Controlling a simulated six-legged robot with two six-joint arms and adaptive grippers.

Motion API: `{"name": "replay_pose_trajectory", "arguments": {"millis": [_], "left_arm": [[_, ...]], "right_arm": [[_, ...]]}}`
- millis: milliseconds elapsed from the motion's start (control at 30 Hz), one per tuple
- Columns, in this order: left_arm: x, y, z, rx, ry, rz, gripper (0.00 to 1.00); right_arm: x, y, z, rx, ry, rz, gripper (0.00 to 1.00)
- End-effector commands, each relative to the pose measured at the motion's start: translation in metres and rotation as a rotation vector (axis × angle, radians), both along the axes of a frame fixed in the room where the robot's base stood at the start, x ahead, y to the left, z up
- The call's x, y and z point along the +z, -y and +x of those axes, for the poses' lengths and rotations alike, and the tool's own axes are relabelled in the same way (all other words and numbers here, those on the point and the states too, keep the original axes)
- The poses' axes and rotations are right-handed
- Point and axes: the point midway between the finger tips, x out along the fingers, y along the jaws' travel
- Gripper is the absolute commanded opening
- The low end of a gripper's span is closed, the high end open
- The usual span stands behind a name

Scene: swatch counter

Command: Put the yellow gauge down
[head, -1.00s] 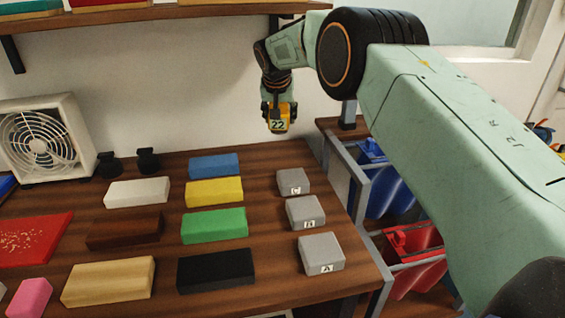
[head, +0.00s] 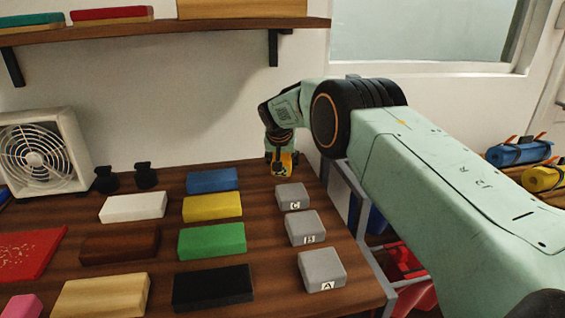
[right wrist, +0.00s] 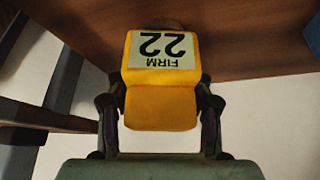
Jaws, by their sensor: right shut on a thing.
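The yellow gauge (right wrist: 160,104) is a small yellow block with a pale label reading "FIRM 22", upside down in the right wrist view. My right gripper (right wrist: 160,112) is shut on it, one finger on each side. In the head view my right gripper (head: 281,160) hangs at the back of the counter with the gauge (head: 283,170) low between its fingers, just behind the grey block marked C (head: 292,197). I cannot tell whether the gauge touches the wood. My left gripper does not show.
Grey blocks B (head: 305,227) and A (head: 321,268) line the right of the wooden counter (head: 262,245). Blue (head: 212,180), yellow (head: 212,206), green (head: 211,240) and black (head: 212,287) blocks stand left of them. A fan (head: 45,155) stands at the back left. Bins (head: 400,262) sit beyond the right edge.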

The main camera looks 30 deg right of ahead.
Motion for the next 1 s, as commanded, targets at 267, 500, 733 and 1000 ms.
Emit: {"name": "replay_pose_trajectory", "arguments": {"millis": [267, 500, 733, 1000], "left_arm": [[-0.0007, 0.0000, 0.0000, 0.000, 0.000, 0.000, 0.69], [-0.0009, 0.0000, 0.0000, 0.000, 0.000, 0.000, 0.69], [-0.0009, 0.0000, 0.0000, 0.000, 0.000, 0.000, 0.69], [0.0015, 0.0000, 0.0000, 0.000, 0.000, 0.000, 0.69]], "right_arm": [[0.0003, -0.0001, 0.0008, 0.001, 0.003, 0.000, 0.27], [-0.0010, -0.0002, 0.0005, 0.000, 0.002, 0.000, 0.68], [-0.0009, -0.0002, 0.0004, 0.000, 0.002, 0.000, 0.75], [0.0051, -0.0009, -0.0002, 0.000, 0.002, 0.000, 0.75]]}}
